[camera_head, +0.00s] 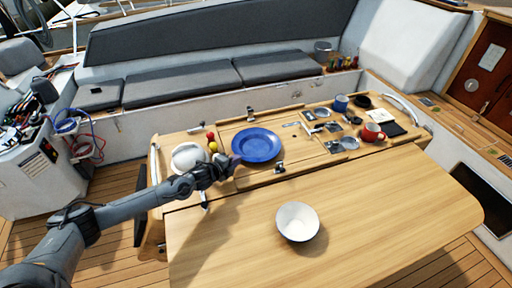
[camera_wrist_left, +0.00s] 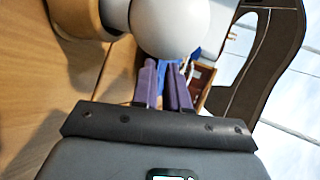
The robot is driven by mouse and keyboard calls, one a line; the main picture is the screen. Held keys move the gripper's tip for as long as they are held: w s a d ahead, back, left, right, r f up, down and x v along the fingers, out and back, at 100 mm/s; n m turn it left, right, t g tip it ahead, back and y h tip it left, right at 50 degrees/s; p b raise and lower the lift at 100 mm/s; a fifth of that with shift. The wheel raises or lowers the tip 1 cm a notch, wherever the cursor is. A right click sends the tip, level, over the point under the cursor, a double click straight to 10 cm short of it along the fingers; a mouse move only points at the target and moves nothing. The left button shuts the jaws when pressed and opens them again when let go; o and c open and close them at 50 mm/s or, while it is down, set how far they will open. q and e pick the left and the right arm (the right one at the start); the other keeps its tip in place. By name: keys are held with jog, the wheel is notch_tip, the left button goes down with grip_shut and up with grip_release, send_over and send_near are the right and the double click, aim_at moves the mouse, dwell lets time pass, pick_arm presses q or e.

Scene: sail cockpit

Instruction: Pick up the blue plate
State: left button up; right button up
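The blue plate (camera_head: 257,145) lies flat on the wooden cockpit table, left of its middle. My left gripper (camera_head: 233,163) reaches in from the left and its fingertips are at the plate's lower left rim. I cannot tell whether they touch it. In the left wrist view the two purple fingers (camera_wrist_left: 164,75) stand apart with a narrow gap. A patch of the blue plate (camera_wrist_left: 193,60) shows behind them, mostly hidden by a white round object (camera_wrist_left: 170,25). My right gripper is in neither view.
A white rounded dish (camera_head: 188,157) is close beside my left gripper, with red and yellow balls (camera_head: 213,146) near it. A white bowl (camera_head: 297,222) stands on the front leaf. A red mug (camera_head: 372,133) and a blue mug (camera_head: 341,103) are at the right. The front leaf is otherwise clear.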

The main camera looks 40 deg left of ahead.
pick_arm(q)
jog(key=x, duration=0.3)
jog(key=shift+w+a+f, duration=0.15)
jog(key=shift+w+a, duration=0.1)
jog(key=shift+a, duration=0.2)
jog(key=shift+w+f, duration=0.25)
jog(key=shift+w, duration=0.35)
grip_shut()
jog(key=shift+r, duration=0.15)
